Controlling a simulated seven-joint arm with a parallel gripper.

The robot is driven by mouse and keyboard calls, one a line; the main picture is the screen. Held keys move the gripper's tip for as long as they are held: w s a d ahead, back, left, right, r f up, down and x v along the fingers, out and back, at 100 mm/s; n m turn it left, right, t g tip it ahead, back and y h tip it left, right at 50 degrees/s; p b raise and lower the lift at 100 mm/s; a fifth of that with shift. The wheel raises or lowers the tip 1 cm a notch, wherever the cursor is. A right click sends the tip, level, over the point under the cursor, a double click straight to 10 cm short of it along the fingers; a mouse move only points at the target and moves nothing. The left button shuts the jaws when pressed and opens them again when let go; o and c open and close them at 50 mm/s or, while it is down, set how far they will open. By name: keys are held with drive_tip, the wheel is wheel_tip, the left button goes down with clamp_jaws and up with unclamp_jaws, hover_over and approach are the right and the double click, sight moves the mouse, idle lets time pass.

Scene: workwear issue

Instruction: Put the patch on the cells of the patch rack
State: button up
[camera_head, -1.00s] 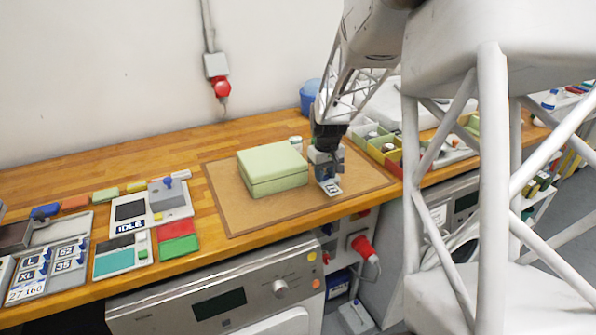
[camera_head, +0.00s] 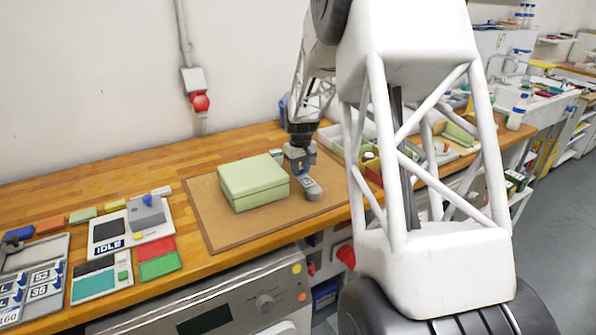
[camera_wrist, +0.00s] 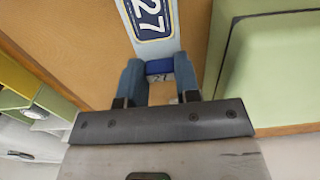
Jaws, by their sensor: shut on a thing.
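My gripper (camera_head: 300,168) is shut on a patch (camera_head: 312,188), just right of the green box on the brown mat. In the wrist view the patch (camera_wrist: 152,20) is pale with a dark blue panel reading 27. Its blue end (camera_wrist: 160,67) sits between the fingertips (camera_wrist: 160,78), and the rest sticks out ahead. I cannot tell its exact height above the mat. The grey patch rack (camera_head: 62,248) lies at the left edge of the bench, partly cut off by the picture. Several blue and white patches (camera_head: 42,283) lie in its cells.
The green box (camera_head: 253,180) stands on the brown mat (camera_head: 225,232). Left of it are an IDLE device (camera_head: 152,213), red and green pads (camera_head: 158,258) and a teal-screened panel (camera_head: 98,283). Coloured blocks (camera_head: 82,215) line the back. Open bins stand to the right.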

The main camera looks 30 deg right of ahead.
drive_tip(key=shift+w+d+f, duration=0.1)
drive_tip(key=shift+w+d, duration=0.2)
drive_tip(key=shift+w, duration=0.45)
drive_tip(key=shift+w+d+f, duration=0.1)
drive_tip(key=shift+w+d, duration=0.15)
drive_tip(key=shift+w, duration=0.5)
drive_tip(key=shift+w+d, duration=0.3)
drive_tip(key=shift+w, duration=0.45)
drive_tip(key=shift+f, duration=1.8)
drive_tip(key=o, duration=0.9)
drive_tip(key=shift+f, duration=0.1)
wheel_tip(320, 180, up, 12)
